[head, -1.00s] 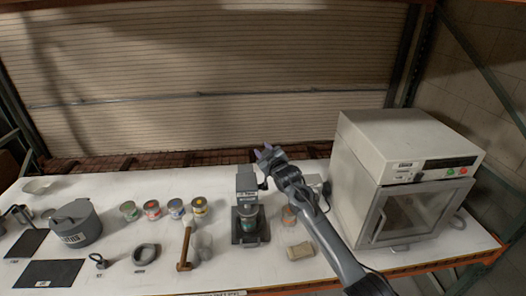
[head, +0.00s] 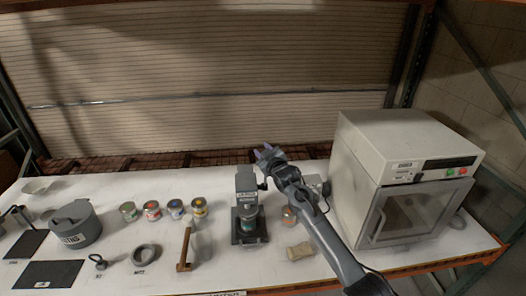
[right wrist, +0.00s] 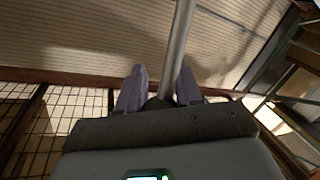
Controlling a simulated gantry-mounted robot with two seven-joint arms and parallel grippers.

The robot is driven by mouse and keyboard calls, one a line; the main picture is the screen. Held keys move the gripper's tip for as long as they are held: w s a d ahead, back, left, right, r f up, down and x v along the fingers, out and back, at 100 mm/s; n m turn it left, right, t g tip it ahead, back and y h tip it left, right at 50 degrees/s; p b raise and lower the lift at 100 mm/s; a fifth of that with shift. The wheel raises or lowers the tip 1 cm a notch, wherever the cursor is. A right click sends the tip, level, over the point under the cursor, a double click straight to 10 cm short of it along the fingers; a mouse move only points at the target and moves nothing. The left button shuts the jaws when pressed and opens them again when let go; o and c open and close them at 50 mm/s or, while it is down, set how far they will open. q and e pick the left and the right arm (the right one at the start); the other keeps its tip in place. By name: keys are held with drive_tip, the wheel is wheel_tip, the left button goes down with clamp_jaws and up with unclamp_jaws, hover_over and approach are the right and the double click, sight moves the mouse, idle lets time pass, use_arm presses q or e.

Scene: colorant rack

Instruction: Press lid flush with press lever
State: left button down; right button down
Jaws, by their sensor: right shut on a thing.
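My right gripper (head: 266,154) is above and just right of the press head. In the right wrist view, its purple fingers (right wrist: 160,88) stand on either side of a metal rod (right wrist: 181,45), which looks like the press lever. The gripper is shut on this rod. The lever is mostly hidden by the gripper in the head view. My left gripper is out of view.
A large white oven (head: 400,185) stands at the right. Several small cans (head: 163,209) line up left of the press.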

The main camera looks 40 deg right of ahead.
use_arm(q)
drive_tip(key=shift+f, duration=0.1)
use_arm(e)
drive_tip(key=f, duration=0.2)
drive_tip(key=shift+s+d+f+g, duration=0.15)
drive_tip(key=shift+d+f+g, duration=0.1)
drive_tip(key=shift+f+g, duration=0.1)
drive_tip(key=c, duration=1.1)
unclamp_jaws()
drive_tip(key=shift+o, duration=1.3)
drive_tip(key=shift+s+f, duration=0.1)
drive_tip(key=shift+s, duration=0.05)
drive_tip(key=shift+r, duration=0.35)
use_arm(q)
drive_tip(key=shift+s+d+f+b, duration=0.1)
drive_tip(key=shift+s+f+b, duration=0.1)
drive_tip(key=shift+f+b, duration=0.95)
use_arm(e)
drive_tip(key=v, duration=1)
drive_tip(key=shift+s+a, duration=0.15)
drive_tip(key=shift+s, duration=0.2)
drive_tip(key=shift+c, duration=0.4)
